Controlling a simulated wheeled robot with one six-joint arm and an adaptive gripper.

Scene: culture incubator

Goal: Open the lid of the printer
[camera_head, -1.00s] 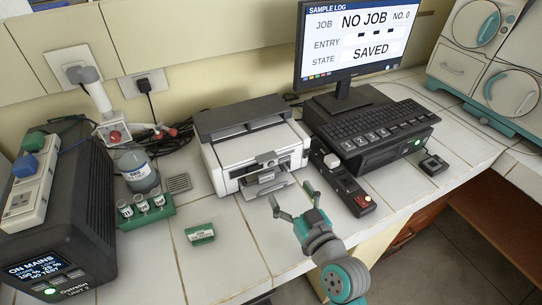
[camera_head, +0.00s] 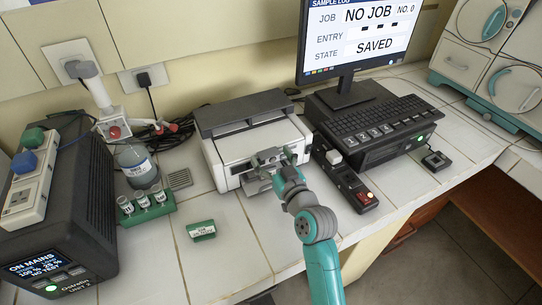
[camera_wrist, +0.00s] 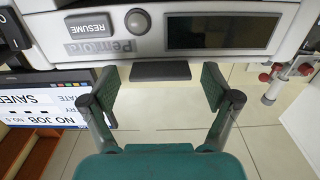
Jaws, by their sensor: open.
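The printer (camera_head: 250,150) is a white box with a dark grey top cover (camera_head: 240,111), standing on the tiled bench against the wall. Its lid looks closed. In the wrist view, its front panel (camera_wrist: 120,48) fills the top, upside down, with a RESUME button (camera_wrist: 93,27), a round button and a dark display (camera_wrist: 222,33). A dark tab (camera_wrist: 160,71) sticks out from the panel edge. My gripper (camera_head: 272,160) is at the printer's front, and in the wrist view its spread fingers (camera_wrist: 160,90) stand either side of the tab. Whether they touch it cannot be told.
A monitor (camera_head: 357,40) and keyboard unit (camera_head: 375,130) stand to the right, with a small switch box (camera_head: 350,185) beside the printer. The front tiles are mostly clear.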

